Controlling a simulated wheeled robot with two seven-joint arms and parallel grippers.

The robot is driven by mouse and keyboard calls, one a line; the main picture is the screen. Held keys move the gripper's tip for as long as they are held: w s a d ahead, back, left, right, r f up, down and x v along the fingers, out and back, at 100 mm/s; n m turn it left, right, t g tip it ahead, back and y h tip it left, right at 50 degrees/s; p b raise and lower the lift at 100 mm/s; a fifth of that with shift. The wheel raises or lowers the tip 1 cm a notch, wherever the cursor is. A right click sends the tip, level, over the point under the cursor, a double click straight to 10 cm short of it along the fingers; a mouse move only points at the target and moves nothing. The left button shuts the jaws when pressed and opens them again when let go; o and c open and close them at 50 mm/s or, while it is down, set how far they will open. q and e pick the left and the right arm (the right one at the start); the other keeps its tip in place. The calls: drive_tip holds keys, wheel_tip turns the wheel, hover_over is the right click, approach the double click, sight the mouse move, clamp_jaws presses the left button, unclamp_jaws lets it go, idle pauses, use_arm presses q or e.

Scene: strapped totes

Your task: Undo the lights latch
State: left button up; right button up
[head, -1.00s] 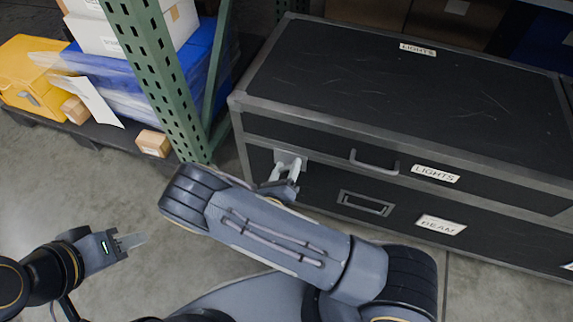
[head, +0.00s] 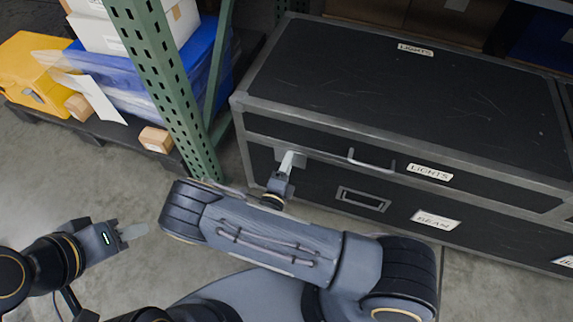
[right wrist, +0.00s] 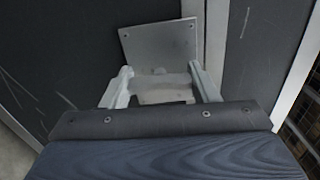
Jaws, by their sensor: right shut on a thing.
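The black case labelled LIGHTS (head: 400,95) has grey metal edges and lies on top of a case labelled BEAM (head: 330,203). The lights latch (head: 281,154) is a pale metal plate at the left end of the front, near the seam. It also shows in the right wrist view (right wrist: 158,45). My right gripper (head: 288,163) is at this latch, its fingers shut on the latch's lower part (right wrist: 162,90). The fingers hide part of the latch in the head view. My left gripper (head: 134,231) is away from the cases over the floor; its finger gap is unclear.
A bar handle (head: 372,162) sticks out of the upper case's front, right of the latch. A green rack post (head: 165,90) stands left of the cases. A low pallet (head: 95,128) with boxes and a yellow case is at the far left. Floor is clear between.

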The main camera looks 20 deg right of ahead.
drive_tip(key=shift+n, duration=0.4)
drive_tip(key=o, duration=1)
drive_tip(key=p+v, duration=0.1)
drive_tip(key=v, duration=0.7)
drive_tip(key=shift+w, duration=0.1)
